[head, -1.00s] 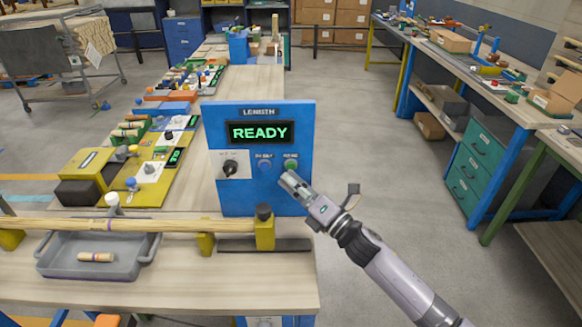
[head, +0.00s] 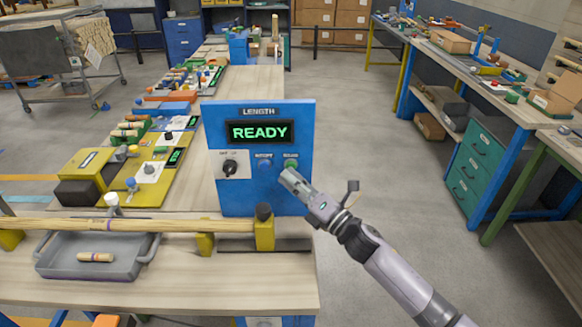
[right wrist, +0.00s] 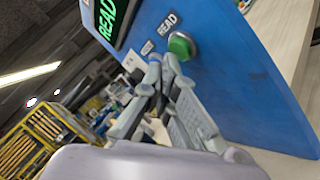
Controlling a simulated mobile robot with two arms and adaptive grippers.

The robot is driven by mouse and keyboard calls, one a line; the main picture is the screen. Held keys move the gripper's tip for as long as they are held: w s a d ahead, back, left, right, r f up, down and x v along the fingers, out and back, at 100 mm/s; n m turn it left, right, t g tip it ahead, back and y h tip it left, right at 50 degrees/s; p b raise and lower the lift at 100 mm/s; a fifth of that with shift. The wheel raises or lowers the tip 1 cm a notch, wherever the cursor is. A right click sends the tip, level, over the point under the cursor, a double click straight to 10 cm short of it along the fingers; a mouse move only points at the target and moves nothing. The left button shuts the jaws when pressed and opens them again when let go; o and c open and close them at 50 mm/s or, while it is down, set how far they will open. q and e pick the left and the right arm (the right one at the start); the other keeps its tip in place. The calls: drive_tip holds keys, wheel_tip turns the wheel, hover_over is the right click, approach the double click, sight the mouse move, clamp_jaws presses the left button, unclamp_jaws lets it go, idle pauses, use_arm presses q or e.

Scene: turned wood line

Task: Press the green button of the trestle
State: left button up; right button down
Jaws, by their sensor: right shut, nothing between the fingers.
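The blue trestle panel (head: 240,195) stands upright on the wooden bench, with a screen (head: 259,132) reading "READY" in green. The green button (head: 291,163) is at the panel's right, under a small label; it also shows in the right wrist view (right wrist: 181,44). My right gripper (head: 285,175) is shut and empty, its tips just below the green button and partly over its lower edge. In the right wrist view the fingertips (right wrist: 164,65) lie close to the button; I cannot tell whether they touch it. My left gripper is not in view.
A blue button (head: 265,163) and a black knob (head: 230,168) sit left of the green one. A wooden rod (head: 140,226) lies across yellow supports in front. A grey tray (head: 60,265) holds a short turned piece. The floor right of the panel is clear.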

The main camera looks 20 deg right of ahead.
drive_tip(key=shift+w+d, duration=0.1)
drive_tip(key=shift+w, duration=0.25)
idle(0.5)
drive_tip(key=shift+s, duration=0.1)
drive_tip(key=shift+s+a, duration=0.2)
drive_tip(key=shift+s, duration=0.45)
drive_tip(key=s, duration=0.2)
drive_tip(key=s+a, duration=0.1)
drive_tip(key=s, duration=0.1)
drive_tip(key=shift+s+a+p, duration=0.2)
drive_tip(key=shift+s+p, duration=0.2)
idle(0.6)
